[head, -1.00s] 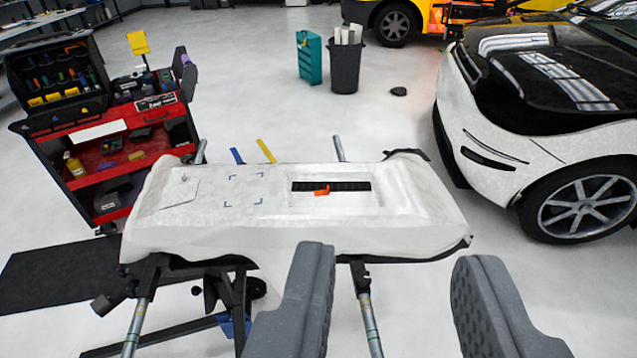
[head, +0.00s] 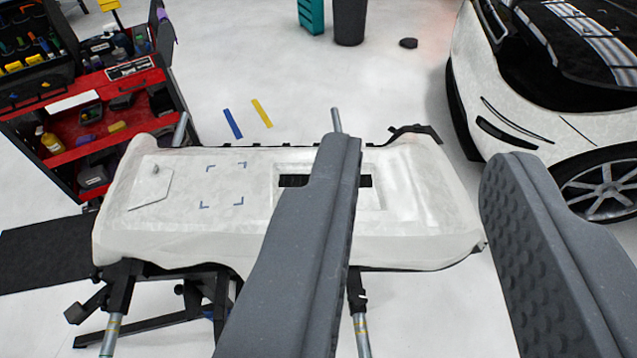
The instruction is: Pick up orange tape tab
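My gripper (head: 415,165) is open, with its two grey fingers wide apart and nothing between them. The orange tape tab is not visible now; the left finger covers the middle of the black slot (head: 293,181), where the tab showed earlier. The slot lies in a recessed frame on a white-wrapped panel (head: 230,220). The left finger overlaps the panel in the picture, and the right finger is off to the panel's right.
The panel rests on a stand with metal posts (head: 362,335). A red tool cart (head: 85,150) stands at the left. A white car (head: 500,110) stands at the right. Blue (head: 232,123) and yellow (head: 261,113) strips show beyond the panel. A dark bin (head: 349,20) stands at the back.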

